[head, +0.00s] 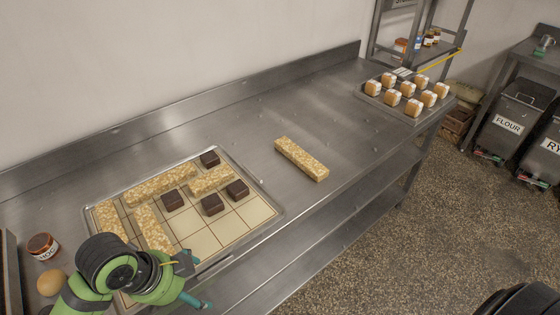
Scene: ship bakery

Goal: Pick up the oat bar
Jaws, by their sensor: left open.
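One oat bar (301,159) lies alone on the bare steel counter, right of the gridded tray (276,212). It is long, pale golden and flecked. Several like oat bars (161,184) lie on the tray, among dark brown square pieces (212,204). My left gripper (190,280) is over the near edge of the tray, lower left of the lone bar and well apart from it. It is open, with nothing seen between its fingers. My left arm hides the near left part of the tray. My right gripper is not in view.
A jar (43,246) and a brown egg-like thing (51,283) stand at the left. A tray of small loaves (401,91) sits at the counter's far end. The counter (335,125) around the lone bar is clear. Flour bins (509,118) stand at the right.

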